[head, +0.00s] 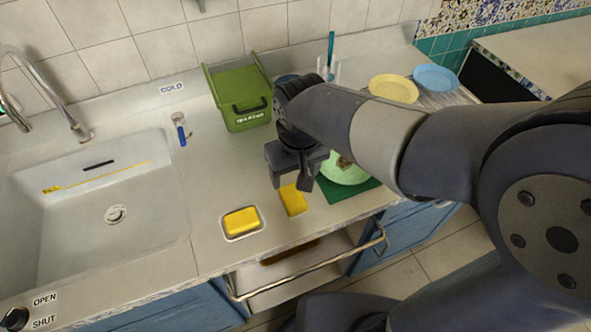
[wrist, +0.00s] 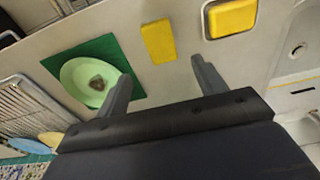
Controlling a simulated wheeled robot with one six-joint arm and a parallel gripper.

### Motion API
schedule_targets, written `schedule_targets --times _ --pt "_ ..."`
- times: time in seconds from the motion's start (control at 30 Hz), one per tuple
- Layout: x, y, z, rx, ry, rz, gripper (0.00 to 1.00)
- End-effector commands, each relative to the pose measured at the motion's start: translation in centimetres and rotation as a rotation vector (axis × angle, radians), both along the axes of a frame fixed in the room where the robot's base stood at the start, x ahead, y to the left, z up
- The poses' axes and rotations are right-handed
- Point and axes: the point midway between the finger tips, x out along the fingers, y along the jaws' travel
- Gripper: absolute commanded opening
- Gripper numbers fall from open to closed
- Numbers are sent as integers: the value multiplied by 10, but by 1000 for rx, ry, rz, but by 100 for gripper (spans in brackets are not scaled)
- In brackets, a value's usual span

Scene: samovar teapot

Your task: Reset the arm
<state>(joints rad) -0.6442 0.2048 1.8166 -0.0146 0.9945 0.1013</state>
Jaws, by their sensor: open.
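My gripper (head: 293,182) is open and empty, held above the counter over the area of the yellow sponge and the green plate. In the wrist view its two fingers (wrist: 160,82) are spread wide with nothing between them. My arm reaches in from the right in the head view and hides part of the counter behind it.
A light green plate (head: 345,173) with a brown patch sits on a dark green mat (head: 345,192). A yellow sponge (head: 293,200) lies beside it, and a yellow block (head: 241,221) rests in a dish. A green bin (head: 240,95) stands behind; the sink (head: 90,220) is left.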

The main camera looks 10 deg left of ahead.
Motion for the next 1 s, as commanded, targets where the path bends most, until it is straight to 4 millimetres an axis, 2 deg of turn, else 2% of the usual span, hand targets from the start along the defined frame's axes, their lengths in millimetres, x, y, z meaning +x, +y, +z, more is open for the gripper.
schedule_targets --times 0.63,0.77,1.0 --pt "0 0 -2 -1 1 0 67" --pt "1 1 -15 -2 3 0 67" --pt "5 3 -59 -5 5 0 67"
